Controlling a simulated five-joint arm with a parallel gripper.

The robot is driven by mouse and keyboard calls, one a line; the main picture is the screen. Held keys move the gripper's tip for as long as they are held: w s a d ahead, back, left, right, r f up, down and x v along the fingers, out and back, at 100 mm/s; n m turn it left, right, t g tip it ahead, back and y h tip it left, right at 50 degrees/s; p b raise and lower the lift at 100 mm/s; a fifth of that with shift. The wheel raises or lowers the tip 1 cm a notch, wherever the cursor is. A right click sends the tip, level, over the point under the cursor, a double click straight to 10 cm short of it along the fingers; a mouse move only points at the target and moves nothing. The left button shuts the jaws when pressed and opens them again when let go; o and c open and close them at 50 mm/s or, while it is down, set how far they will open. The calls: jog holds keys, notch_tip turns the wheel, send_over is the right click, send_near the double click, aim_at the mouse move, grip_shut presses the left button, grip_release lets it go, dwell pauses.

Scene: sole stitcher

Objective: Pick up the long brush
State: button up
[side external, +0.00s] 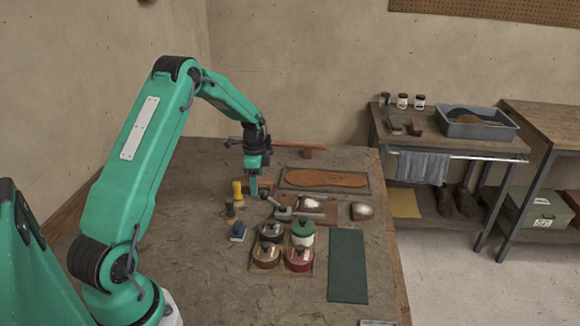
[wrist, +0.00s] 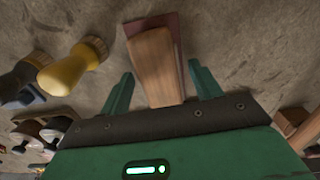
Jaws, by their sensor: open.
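My gripper (side external: 253,192) points down over the left part of the workbench, beside a small brown block (side external: 266,187). In the wrist view my gripper (wrist: 162,88) is open, its two green fingers apart. A wooden piece with a dark red edge (wrist: 154,62) lies between and beyond the fingers, with a gap on each side; its near end is hidden by the gripper body. I cannot tell whether this is the long brush. A long thin brown bar with a block under it (side external: 300,146) is at the back of the bench, partly hidden behind my wrist.
Several lidded jars (side external: 300,256), a blue block (side external: 238,231), a sole on a board (side external: 326,178) and a green mat (side external: 347,266) share the bench. The bench's front left is clear.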

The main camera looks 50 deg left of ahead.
jog(key=c, duration=1.1)
jog(key=shift+r, duration=0.15)
jog(key=shift+r, duration=0.5)
jog(key=r, duration=0.3)
jog(key=shift+d+r, duration=0.15)
jog(key=shift+d, duration=0.15)
jog(key=d+r, duration=0.6)
jog(key=d, duration=0.5)
jog(key=shift+r, duration=0.2)
